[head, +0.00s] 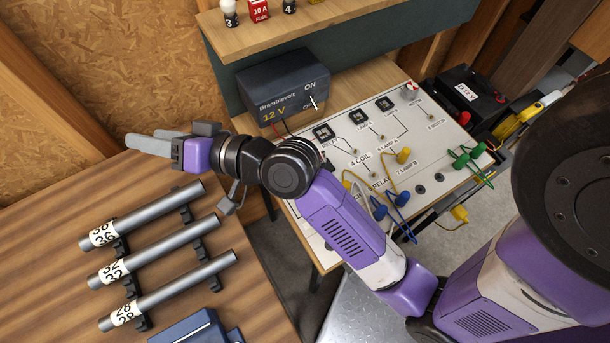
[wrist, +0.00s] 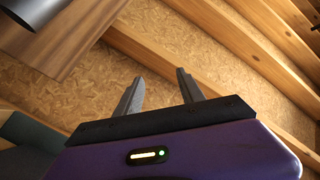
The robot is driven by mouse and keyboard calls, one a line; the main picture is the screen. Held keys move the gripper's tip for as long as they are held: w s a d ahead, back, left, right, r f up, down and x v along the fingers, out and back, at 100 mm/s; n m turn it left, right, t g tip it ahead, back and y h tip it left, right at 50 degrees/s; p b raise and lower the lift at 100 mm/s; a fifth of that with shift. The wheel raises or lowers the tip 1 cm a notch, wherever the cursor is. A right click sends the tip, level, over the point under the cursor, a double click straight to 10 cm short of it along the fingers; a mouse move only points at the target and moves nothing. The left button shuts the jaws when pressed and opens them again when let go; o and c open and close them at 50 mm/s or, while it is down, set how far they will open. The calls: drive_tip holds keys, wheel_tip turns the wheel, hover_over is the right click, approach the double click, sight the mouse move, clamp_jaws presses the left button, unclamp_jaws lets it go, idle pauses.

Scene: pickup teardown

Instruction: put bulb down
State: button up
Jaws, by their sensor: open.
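My gripper (head: 155,146) is raised over the back part of the wooden table in the head view, pointing left. In the wrist view its two grey fingers (wrist: 160,92) stand apart with nothing between them. A small white bulb (head: 228,8) with a dark base stands on the shelf at the top, by the label 3. It is well above and to the right of my gripper and does not touch it. The bulb does not show in the wrist view.
The shelf (head: 330,22) also holds a red 10 A fuse (head: 259,9). A Bramblevolt 12 V box (head: 283,88) stands below it, beside a circuit board (head: 365,150) with coloured leads. Three metal tubes (head: 165,245) lie on racks on the wooden table (head: 45,270). Chipboard wall stands behind.

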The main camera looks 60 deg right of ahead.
drive_tip(key=s+f+g+h, duration=0.1)
drive_tip(key=s+f+h, duration=0.2)
drive_tip(key=s+f, duration=0.55)
drive_tip(key=s+d+r+n+g, duration=0.1)
drive_tip(key=s+n, duration=0.6)
drive_tip(key=s, duration=1.7)
drive_tip(key=shift+s+r, duration=0.25)
drive_tip(key=shift+r, duration=0.15)
drive_tip(key=shift+f+b, duration=0.8)
drive_tip(key=shift+f, duration=0.05)
